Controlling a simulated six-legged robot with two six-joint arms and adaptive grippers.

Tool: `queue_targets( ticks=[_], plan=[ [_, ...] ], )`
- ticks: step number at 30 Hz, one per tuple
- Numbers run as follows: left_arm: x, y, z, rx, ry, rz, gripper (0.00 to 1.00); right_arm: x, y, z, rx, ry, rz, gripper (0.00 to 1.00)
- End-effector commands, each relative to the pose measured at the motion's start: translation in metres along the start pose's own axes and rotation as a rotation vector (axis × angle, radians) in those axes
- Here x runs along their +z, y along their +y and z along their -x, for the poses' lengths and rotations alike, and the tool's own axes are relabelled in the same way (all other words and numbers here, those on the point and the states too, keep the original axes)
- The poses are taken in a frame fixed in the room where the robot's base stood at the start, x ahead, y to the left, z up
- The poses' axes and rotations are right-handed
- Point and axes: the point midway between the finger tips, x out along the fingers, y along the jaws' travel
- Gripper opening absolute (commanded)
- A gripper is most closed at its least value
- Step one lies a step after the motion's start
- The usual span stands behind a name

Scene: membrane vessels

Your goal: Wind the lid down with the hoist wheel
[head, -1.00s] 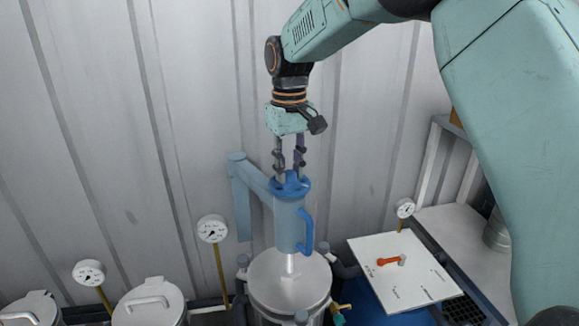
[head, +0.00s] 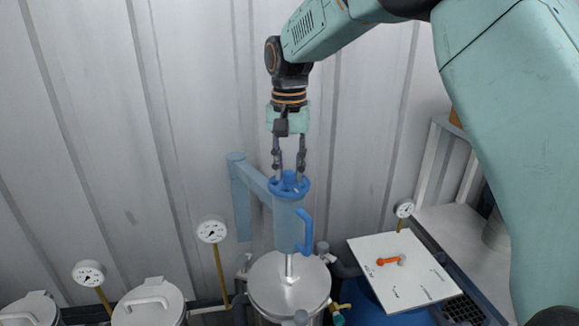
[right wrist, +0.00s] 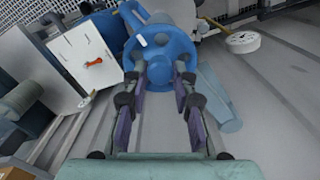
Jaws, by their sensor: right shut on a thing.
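The blue hoist wheel (head: 289,193) sits on top of the blue-grey hoist cylinder (head: 288,228), carried by a bracket arm. My right gripper (head: 289,177) points straight down from above, its fingertips shut on the wheel. In the right wrist view the wheel (right wrist: 160,50) shows its rim and hub, with the fingers (right wrist: 160,80) at its near side. A metal rod runs from the cylinder down to the round steel lid (head: 276,287) over the middle vessel. Whether a gap is left under the lid cannot be told. My left gripper is not in view.
A blue curved handle (head: 307,232) sticks out from the cylinder's right side. Dial gauges (head: 212,229) stand behind the vessels. Two lidded vessels (head: 148,303) are at lower left. A white board (head: 410,282) with an orange-handled item (head: 387,261) lies right. A corrugated wall closes the back.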

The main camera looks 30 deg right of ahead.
Motion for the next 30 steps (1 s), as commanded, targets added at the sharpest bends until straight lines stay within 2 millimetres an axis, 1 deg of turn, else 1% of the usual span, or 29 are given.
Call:
queue_targets(
  ticks=[6, 17, 18, 25, 26, 30],
  plan=[
    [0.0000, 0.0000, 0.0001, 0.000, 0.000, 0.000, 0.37, 0.0005, -0.0007, 0.0009, -0.002, -0.001, -0.031, 0.00],
    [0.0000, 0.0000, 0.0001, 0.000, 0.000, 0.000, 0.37, 0.0007, -0.0006, 0.0007, -0.002, -0.002, -0.033, 0.00],
    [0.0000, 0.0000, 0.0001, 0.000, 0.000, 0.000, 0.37, 0.0007, -0.0006, 0.0007, -0.002, -0.002, -0.033, 0.28],
    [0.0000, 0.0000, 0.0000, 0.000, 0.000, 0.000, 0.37, 0.0004, -0.0004, 0.0003, -0.001, -0.001, -0.031, 0.48],
    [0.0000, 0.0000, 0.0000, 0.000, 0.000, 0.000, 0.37, 0.0004, -0.0003, 0.0003, -0.001, -0.001, -0.031, 0.49],
    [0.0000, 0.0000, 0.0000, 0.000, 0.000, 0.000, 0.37, 0.0003, -0.0002, 0.0000, 0.000, -0.001, -0.031, 0.49]
  ],
)
